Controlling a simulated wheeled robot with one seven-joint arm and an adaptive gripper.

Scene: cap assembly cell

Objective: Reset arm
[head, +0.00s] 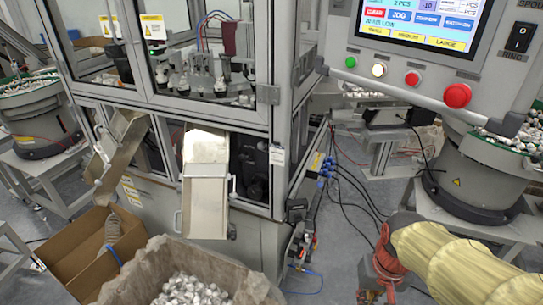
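My arm (450,262), in a ribbed pale yellow sleeve, reaches in from the lower right corner. An orange-red cuff (386,262) is at its left end, with a dark part (372,283) hanging below it at the bottom edge. No gripper fingers show, so I see neither their opening nor anything held. The arm's end is in front of the floor, right of the machine and apart from it.
A glazed machine (170,108) with a metal chute (205,200) stands at left and centre. Below are a lined bin of caps (190,290) and a cardboard box (75,255). A control panel (420,72) and bowl feeder (478,180) are at right. Cables (350,190) cross the floor.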

